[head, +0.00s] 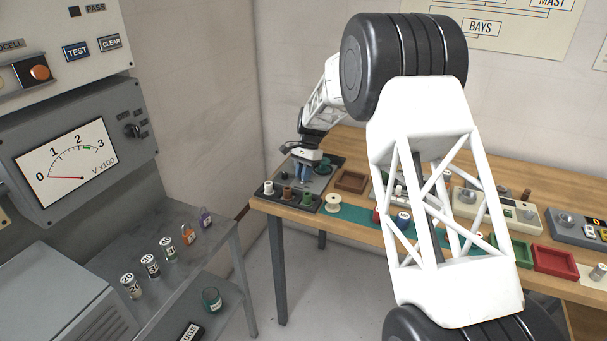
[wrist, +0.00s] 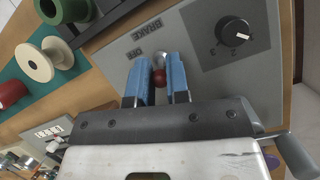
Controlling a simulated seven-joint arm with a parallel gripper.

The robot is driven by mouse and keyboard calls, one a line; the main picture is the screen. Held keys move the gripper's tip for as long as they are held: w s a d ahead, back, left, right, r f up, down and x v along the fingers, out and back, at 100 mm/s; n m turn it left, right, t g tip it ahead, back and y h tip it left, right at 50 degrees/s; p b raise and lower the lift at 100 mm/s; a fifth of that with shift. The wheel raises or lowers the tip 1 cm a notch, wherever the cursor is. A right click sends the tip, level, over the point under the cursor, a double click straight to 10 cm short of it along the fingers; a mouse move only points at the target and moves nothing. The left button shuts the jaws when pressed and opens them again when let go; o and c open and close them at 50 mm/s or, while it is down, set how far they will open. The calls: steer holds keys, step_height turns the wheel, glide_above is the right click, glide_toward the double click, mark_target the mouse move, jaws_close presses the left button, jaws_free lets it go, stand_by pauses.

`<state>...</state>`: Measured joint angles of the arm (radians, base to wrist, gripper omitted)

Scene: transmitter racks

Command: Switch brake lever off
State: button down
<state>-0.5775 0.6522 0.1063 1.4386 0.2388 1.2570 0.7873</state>
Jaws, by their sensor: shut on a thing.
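The brake lever (wrist: 159,76) shows in the wrist view, with a dark red knob and a pale metal part beyond it. It stands on a grey panel (wrist: 195,85) beside the printed words BRAKE and OFF, which read upside down here. My gripper (wrist: 159,72) has its two blue fingers on either side of the knob and is shut on it. In the head view my gripper (head: 303,172) is over the panel at the left end of the wooden bench. The lever cannot be made out there, behind the fingers.
A black rotary knob (wrist: 233,31) sits on the same panel. A cream spool (head: 333,203), a rack of spools (head: 288,196) and a brown tray (head: 351,181) are close by on the bench (head: 262,205). A grey shelf with bottles stands left, across a gap.

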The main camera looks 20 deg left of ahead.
steer(key=shift+s+t, duration=0.1)
steer(key=shift+t, duration=0.2)
steer(key=shift+s+r+t, duration=0.1)
steer(key=shift+s+t, duration=0.15)
steer(key=shift+t, duration=0.45)
steer(key=shift+s+t, duration=0.2)
steer(key=shift+t, duration=0.5)
steer(key=shift+s+t, duration=0.25)
steer(key=shift+t, duration=0.6)
steer(key=shift+s+t, duration=0.25)
steer(key=shift+t, duration=0.6)
steer(key=c, duration=1.1)
jaws_free()
